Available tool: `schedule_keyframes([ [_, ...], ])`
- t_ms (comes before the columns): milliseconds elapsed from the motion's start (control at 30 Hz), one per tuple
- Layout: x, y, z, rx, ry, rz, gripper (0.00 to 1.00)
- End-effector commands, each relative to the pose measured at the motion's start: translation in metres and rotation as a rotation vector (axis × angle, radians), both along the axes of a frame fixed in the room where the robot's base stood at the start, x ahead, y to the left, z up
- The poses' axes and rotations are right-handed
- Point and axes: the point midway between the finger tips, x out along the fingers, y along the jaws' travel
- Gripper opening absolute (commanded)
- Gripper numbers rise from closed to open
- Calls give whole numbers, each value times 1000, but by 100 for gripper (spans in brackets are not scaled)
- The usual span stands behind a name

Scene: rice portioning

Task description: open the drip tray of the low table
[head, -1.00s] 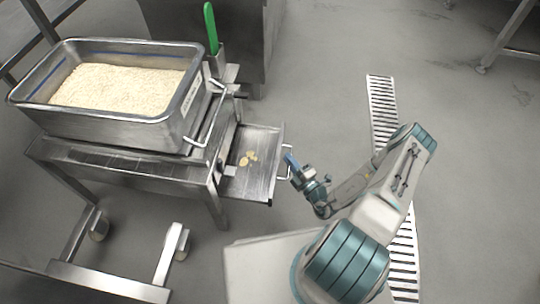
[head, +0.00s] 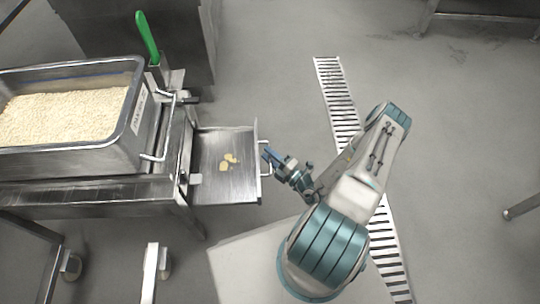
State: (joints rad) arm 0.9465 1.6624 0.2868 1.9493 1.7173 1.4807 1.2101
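The drip tray (head: 236,184) is a shallow steel drawer pulled out from the right side of the low table (head: 95,193).
A steel pan of rice (head: 136,118) stands on the table, with a wire handle (head: 162,128) at its right. A green-handled tool (head: 148,36) stands upright behind it. A floor drain grate (head: 337,100) runs to the right of the tray. Open floor lies around it.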

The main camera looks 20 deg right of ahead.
Motion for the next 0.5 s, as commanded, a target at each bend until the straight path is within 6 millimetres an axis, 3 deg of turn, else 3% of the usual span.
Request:
schedule_keyframes([
  [267, 0, -1, 8, 1, -1, -1, 33],
  [433, 0, -1, 38, 1, -3, 0, 33],
  [467, 0, 0, 45, 3, -3, 0, 36],
  [500, -2, -4, 53, 2, -3, -2, 48],
])
